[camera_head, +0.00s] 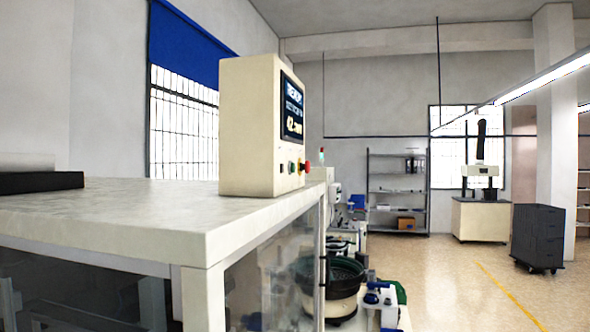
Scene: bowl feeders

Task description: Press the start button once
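A cream control box (249,127) stands upright near the right edge of the white machine top. Its dark screen (292,108) faces right and shows light text, seen at a steep angle. Below the screen is a row of small buttons: a green button (291,167) and a larger red knob (304,166) at the right end. Another small dark control sits at the left of the row, too small to make out. Neither of my grippers is in view.
The white machine top (150,218) fills the lower left, with a dark flat object (40,182) on it. A bowl feeder (342,283) stands below at the right. A dark cabinet (537,237) and metal shelves (398,190) are farther back. The floor at the right is open.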

